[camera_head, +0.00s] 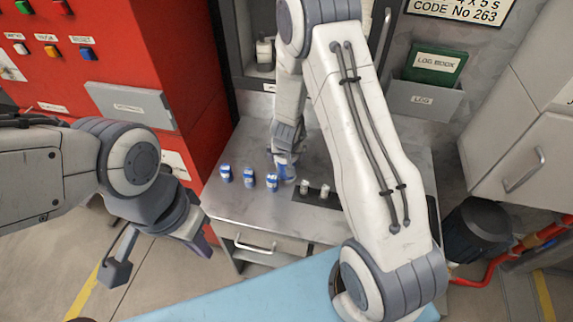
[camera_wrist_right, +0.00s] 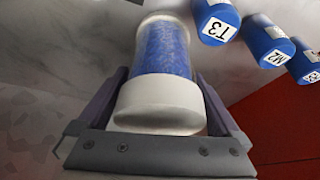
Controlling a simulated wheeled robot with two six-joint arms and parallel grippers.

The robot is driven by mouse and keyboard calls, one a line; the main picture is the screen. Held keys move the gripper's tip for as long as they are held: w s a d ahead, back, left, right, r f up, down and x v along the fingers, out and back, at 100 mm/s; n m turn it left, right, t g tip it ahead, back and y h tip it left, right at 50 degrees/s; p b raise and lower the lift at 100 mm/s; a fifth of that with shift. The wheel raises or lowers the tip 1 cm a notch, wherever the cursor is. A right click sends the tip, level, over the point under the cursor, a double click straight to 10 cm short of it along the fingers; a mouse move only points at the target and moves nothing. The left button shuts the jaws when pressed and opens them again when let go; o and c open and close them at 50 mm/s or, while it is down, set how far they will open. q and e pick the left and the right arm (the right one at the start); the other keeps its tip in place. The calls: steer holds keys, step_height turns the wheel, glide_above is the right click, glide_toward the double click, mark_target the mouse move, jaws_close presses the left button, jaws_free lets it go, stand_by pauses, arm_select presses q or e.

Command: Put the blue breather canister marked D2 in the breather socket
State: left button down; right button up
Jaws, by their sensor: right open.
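My right gripper (camera_head: 286,168) is low over the metal bench. In the right wrist view a canister (camera_wrist_right: 162,72) with a blue filling and white ends stands between the open fingers of this gripper (camera_wrist_right: 165,105); its marking does not show, so I cannot tell whether it is D2. In the head view the row of blue canisters (camera_head: 249,175) stands left of the gripper. My left gripper (camera_head: 160,258) is open and empty. I cannot identify the breather socket.
Two small pale cylinders (camera_head: 315,189) stand on a dark plate right of my right gripper. The bench (camera_head: 225,205) has free surface in front of the row. A red cabinet (camera_head: 165,70) rises at the left, with a grey log holder (camera_head: 425,101) on the back wall.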

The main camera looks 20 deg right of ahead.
steer(key=shift+r, duration=0.1)
jaws_close()
